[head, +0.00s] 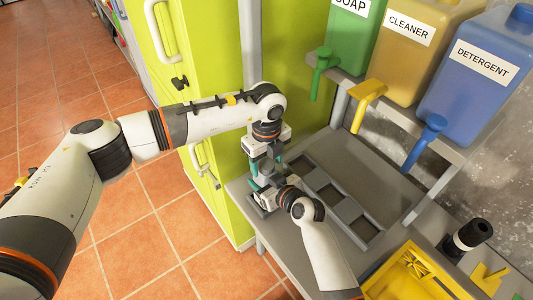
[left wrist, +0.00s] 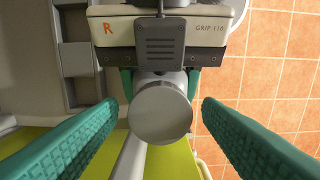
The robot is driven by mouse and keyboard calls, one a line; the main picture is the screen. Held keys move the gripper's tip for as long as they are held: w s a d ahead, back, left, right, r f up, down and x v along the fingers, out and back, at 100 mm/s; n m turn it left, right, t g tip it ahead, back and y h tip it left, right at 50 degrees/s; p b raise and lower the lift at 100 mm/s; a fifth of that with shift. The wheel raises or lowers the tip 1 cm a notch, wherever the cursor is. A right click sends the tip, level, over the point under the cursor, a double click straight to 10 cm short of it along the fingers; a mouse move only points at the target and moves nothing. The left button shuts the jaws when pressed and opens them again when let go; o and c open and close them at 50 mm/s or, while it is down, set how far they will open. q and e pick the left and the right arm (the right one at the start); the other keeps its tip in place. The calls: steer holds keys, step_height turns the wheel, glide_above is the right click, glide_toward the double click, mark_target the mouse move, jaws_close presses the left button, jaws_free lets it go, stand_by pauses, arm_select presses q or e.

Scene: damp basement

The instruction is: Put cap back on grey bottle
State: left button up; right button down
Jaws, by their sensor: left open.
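A light grey round cap (left wrist: 160,114) fills the middle of the left wrist view, seen from above. It sits over the darker grey bottle (left wrist: 166,78), which is mostly hidden under it; whether it is fully seated I cannot tell. My left gripper (head: 266,165) is open, with its green fingers on either side of the cap and visible gaps. My right gripper (left wrist: 160,82) has its teal fingers against both sides of the bottle, under the cap. In the head view the bottle and cap are largely hidden by the grippers.
The grey table (head: 385,165) holds a dark compartment tray (head: 345,210). A yellow crate (head: 405,275) and a black-and-white cylinder (head: 467,238) stand at right. Soap, cleaner and detergent containers (head: 465,85) with taps overhang the back. A green cabinet (head: 205,60) stands left of the table.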

arm_select(q)
steer(key=shift+c, duration=0.2)
steer(key=c, duration=1)
steer(key=m, duration=0.6)
steer(key=shift+m, duration=0.4)
steer(key=shift+c, duration=0.2)
steer(key=o, duration=1.1)
